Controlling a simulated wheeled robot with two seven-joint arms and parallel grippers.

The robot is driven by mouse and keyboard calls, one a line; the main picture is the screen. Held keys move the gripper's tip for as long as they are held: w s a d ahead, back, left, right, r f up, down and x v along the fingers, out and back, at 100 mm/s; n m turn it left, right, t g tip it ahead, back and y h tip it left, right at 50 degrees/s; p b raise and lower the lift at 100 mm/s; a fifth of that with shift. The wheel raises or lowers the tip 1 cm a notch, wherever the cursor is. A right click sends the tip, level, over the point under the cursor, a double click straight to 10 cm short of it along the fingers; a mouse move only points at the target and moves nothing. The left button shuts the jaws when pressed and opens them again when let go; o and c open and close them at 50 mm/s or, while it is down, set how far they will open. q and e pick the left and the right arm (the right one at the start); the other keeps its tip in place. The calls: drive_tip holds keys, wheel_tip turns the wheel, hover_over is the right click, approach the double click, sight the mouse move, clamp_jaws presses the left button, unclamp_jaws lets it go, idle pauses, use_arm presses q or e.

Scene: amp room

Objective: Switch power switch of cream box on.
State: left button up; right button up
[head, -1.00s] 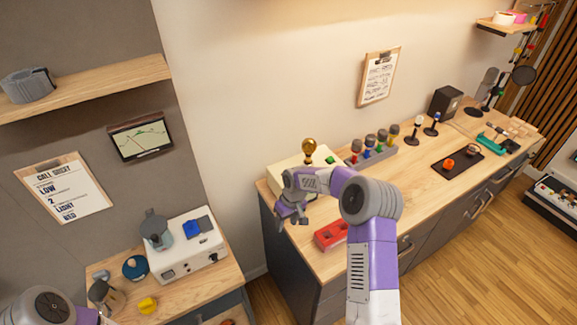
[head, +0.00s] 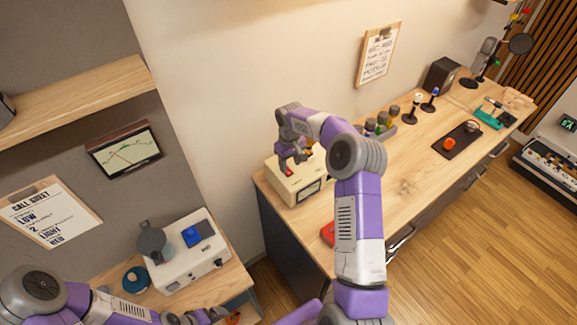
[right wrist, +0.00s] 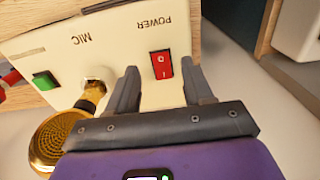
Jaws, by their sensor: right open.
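The cream box (head: 297,192) stands at the near left end of the long wooden counter, with a dark meter on its front. In the right wrist view the cream box (right wrist: 118,45) shows upside-down MIC and POWER labels. Below POWER is a red power switch (right wrist: 161,64), marked O and I; which side is pressed I cannot tell. My right gripper (head: 293,157) is over the box, open and empty. In the wrist view its fingers (right wrist: 160,78) stand either side of the switch, apart from it. My left arm shows at the lower left; its gripper's jaws are unclear (head: 205,316).
A gold microphone (right wrist: 68,130) plugs into the box near a green button (right wrist: 45,80). A red object (head: 328,233) lies on the counter in front, partly behind my right arm. A white device (head: 190,262) stands on the lower left counter. Small microphones (head: 416,108) stand farther right.

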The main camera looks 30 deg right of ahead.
sight(290, 173)
drive_tip(key=shift+w+f, duration=0.1)
drive_tip(key=shift+f, duration=1.65)
